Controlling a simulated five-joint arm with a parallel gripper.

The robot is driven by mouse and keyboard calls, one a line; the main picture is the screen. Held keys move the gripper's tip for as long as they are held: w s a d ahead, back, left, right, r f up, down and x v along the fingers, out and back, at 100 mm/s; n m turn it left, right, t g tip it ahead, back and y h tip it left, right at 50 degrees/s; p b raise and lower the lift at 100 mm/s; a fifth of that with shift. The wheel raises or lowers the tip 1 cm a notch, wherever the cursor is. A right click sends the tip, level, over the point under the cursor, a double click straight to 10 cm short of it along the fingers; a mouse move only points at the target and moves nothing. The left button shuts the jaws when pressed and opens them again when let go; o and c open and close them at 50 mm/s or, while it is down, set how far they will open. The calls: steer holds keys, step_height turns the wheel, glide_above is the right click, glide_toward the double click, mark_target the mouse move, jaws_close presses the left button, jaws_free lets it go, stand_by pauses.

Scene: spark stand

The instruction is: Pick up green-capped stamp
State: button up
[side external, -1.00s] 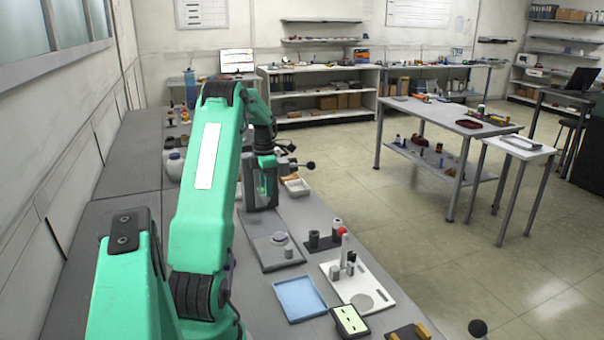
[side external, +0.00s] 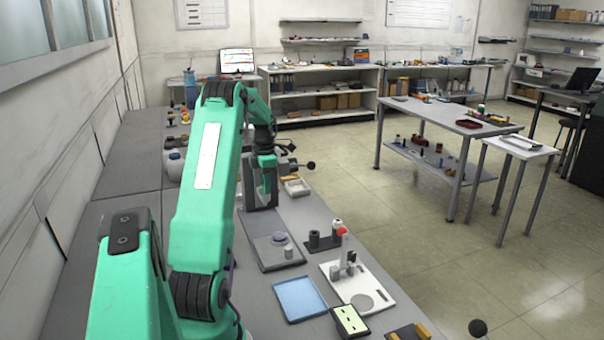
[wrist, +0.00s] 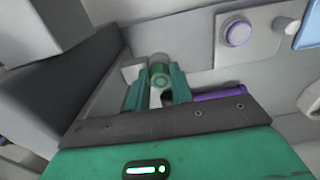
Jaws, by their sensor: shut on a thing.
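The green-capped stamp (wrist: 161,74) is a pale cylinder with a green band, seen nearly end-on in the wrist view. My gripper (wrist: 158,90) is shut on it, with one green finger on each side. In the side external view my gripper (side external: 266,188) is low at the grey stand on the bench, and the stamp cannot be made out there. I cannot tell whether the stamp's base is clear of its support.
A purple rod-like thing (wrist: 216,95) lies close to the right finger. A grey plate with a purple-topped round part (side external: 278,238) is near. A blue tray (side external: 300,299), a white board (side external: 372,285) and a small white tray (side external: 297,187) are also on the bench.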

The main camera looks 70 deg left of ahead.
steer(key=shift+r, duration=0.5)
step_height(320, 180, up, 3)
steer(key=shift+a+r, duration=0.1)
steer(key=w+d+r, duration=0.6)
steer(key=d, duration=0.4)
steer(key=shift+r, duration=0.35)
steer(key=shift+w+d, duration=0.1)
